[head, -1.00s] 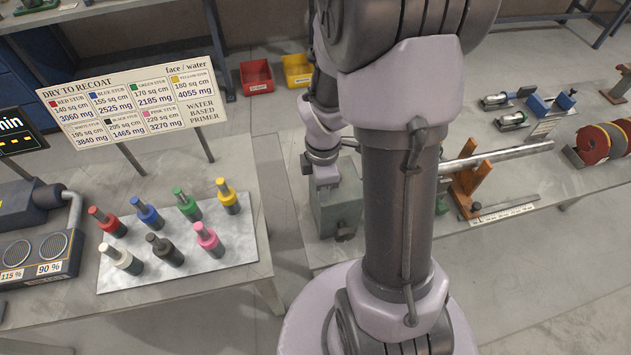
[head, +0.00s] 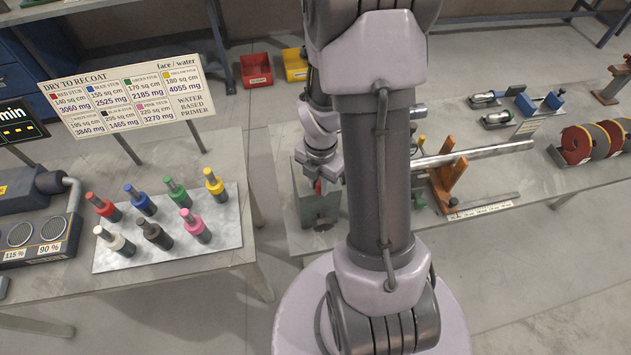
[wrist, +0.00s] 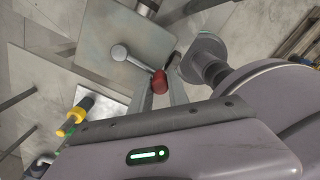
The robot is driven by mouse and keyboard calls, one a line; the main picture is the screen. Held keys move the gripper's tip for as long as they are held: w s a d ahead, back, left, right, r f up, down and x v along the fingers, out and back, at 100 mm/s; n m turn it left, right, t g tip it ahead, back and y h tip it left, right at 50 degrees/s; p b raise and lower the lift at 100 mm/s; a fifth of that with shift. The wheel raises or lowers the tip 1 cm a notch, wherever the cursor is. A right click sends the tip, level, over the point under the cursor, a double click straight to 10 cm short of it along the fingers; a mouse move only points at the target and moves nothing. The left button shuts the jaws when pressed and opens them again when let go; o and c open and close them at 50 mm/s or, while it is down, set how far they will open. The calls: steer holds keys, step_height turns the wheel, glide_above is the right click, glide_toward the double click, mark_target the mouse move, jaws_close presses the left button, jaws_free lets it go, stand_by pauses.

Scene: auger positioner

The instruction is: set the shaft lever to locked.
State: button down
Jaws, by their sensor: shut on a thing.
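The lever's red grip (wrist: 159,80) is between the two fingers of my gripper (wrist: 161,90) in the wrist view. My gripper is shut on it. A grey rod (wrist: 137,64) runs from the grip to a round pale hub (wrist: 119,53) on top of the flat grey housing (wrist: 104,30). In the head view the housing (head: 320,209) is at the near left end of the right bench, with a bit of the red grip (head: 319,187) showing beneath my wrist. No locked or unlocked marking is readable.
A long metal shaft (head: 480,154) reaches right from behind my arm, beside an orange stand (head: 449,185). The left table holds several coloured stubs (head: 153,232) on a metal plate. A gap separates the tables. Red and yellow bins (head: 256,71) lie behind.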

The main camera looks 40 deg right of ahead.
steer(key=shift+d+n, duration=0.2)
steer(key=shift+n, duration=0.2)
steer(key=c, duration=1.3)
jaws_free()
steer(key=shift+s, duration=0.1)
steer(key=shift+o, duration=0.2)
steer(key=shift+r, duration=0.1)
step_height(320, 180, up, 17)
steer(key=p, duration=0.5)
steer(key=shift+r, duration=0.15)
